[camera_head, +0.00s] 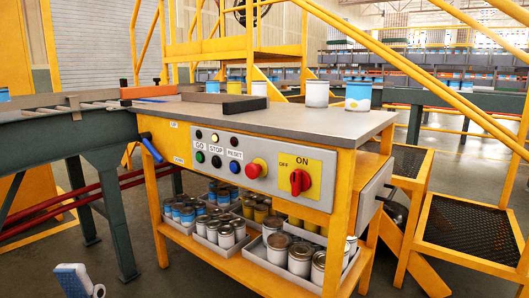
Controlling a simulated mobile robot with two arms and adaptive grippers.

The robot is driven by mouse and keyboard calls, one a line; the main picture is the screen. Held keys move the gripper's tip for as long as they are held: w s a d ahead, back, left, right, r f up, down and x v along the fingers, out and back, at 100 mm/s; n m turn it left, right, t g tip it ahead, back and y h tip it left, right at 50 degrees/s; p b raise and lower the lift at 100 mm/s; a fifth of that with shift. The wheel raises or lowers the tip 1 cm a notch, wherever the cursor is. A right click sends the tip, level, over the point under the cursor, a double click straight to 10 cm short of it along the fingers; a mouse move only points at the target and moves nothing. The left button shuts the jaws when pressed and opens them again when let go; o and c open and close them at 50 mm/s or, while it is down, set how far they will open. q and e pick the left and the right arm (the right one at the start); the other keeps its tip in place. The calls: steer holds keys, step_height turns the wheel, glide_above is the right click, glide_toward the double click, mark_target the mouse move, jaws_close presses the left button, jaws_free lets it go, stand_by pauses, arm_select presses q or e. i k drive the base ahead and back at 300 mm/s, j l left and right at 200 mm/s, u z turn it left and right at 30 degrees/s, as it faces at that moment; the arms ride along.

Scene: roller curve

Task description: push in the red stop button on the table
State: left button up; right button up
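The red stop button (256,169) is a round mushroom knob on a yellow collar. It stands out from the grey control panel (180,142) on the front of the table (290,118). Nothing covers it. To its right is a red rotary switch (299,181) on a yellow plate marked OFF and ON. To its left are a green button (199,156) under GO, a dark button (216,161) under STOP and a blue button (235,167) under RESET.
A blue-handled lever (152,148) sticks out at the panel's left end. White, yellow and blue cans, including a white can (317,93), stand on the tabletop. Trays of cans fill the lower shelf (230,270). Yellow steps (467,228) stand at right, a conveyor (50,133) at left.

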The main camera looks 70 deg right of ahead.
mark_target(252, 170)
steer(key=z, duration=1.55)
